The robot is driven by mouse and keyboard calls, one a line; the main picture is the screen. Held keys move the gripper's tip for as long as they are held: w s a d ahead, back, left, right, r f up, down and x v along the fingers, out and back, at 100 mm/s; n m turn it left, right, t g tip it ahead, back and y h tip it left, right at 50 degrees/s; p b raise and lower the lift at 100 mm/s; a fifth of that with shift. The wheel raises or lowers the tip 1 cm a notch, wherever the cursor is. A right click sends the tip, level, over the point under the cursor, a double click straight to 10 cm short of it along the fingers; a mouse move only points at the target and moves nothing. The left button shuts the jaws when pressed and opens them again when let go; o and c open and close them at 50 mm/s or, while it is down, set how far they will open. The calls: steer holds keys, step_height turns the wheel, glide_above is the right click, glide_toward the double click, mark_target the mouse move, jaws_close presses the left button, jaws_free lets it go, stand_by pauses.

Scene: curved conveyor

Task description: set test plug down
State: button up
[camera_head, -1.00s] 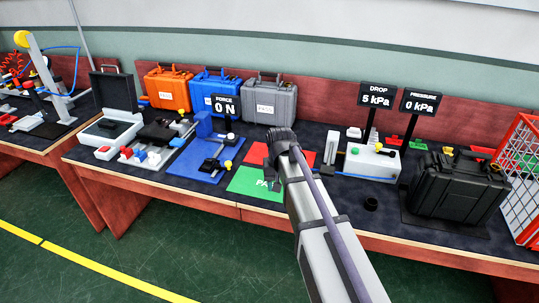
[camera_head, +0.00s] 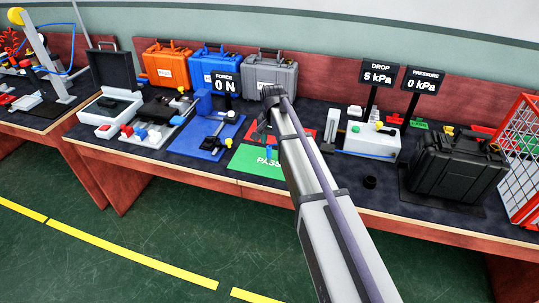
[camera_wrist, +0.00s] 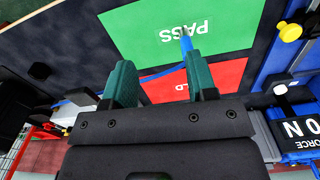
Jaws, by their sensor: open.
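My gripper (camera_wrist: 160,85) is open, with its two green finger pads apart and nothing clearly held between them. In the head view my gripper (camera_head: 262,132) is above the PASS and HOLD mats, partly hidden by my own arm. A small blue piece (camera_wrist: 186,44), which may be the test plug, shows over the green PASS mat (camera_wrist: 130,35), just beyond the right finger. The blue piece also shows in the head view (camera_head: 268,153). The red HOLD mat (camera_wrist: 220,78) lies beside the green one. I cannot tell whether the blue piece touches a finger.
A blue test fixture (camera_head: 205,135) stands left of the mats. A white pressure unit (camera_head: 370,142) and a black case (camera_head: 455,168) stand to the right. Orange (camera_head: 170,68), blue (camera_head: 214,66) and grey (camera_head: 270,74) cases line the back.

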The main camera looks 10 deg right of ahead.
mark_target(269, 147)
steer(key=w+m, duration=0.8)
steer(key=shift+r, duration=0.15)
step_height(269, 147, down, 6)
steer(key=b, duration=0.6)
steer(key=f+b, duration=0.5)
steer(key=shift+s+d+f, duration=0.15)
steer(key=shift+s+f, duration=0.05)
steer(key=shift+s, duration=0.15)
steer(key=shift+r, duration=0.25)
jaws_close()
